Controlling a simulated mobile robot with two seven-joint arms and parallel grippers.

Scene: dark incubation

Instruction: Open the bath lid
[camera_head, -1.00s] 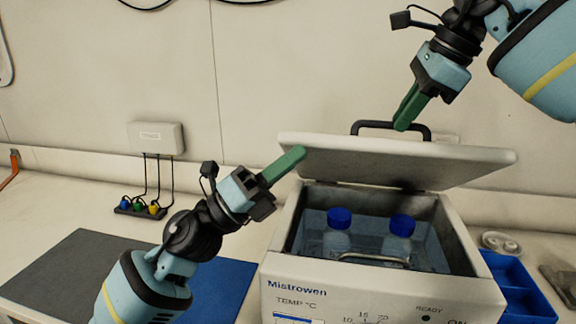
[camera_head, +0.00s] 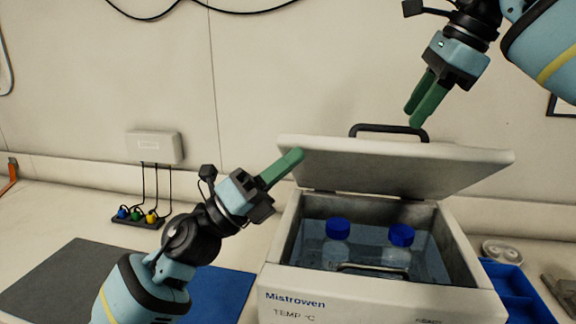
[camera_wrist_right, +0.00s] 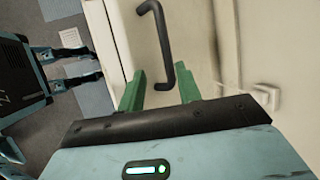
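The bath (camera_head: 385,292) is a white box marked Mistrowen, and its lid (camera_head: 400,165) stands raised and tilted back at the rear. A black handle (camera_head: 388,131) sits on the lid's upper edge; in the right wrist view the handle (camera_wrist_right: 158,45) lies just ahead of the fingers.
Two blue-capped bottles (camera_head: 337,240) (camera_head: 398,250) stand inside the bath. A blue tray (camera_head: 520,290) is at the right, and a blue mat (camera_head: 222,292) and dark mat (camera_head: 65,275) are at the left. A wall box (camera_head: 155,147) has cables to small coloured plugs.

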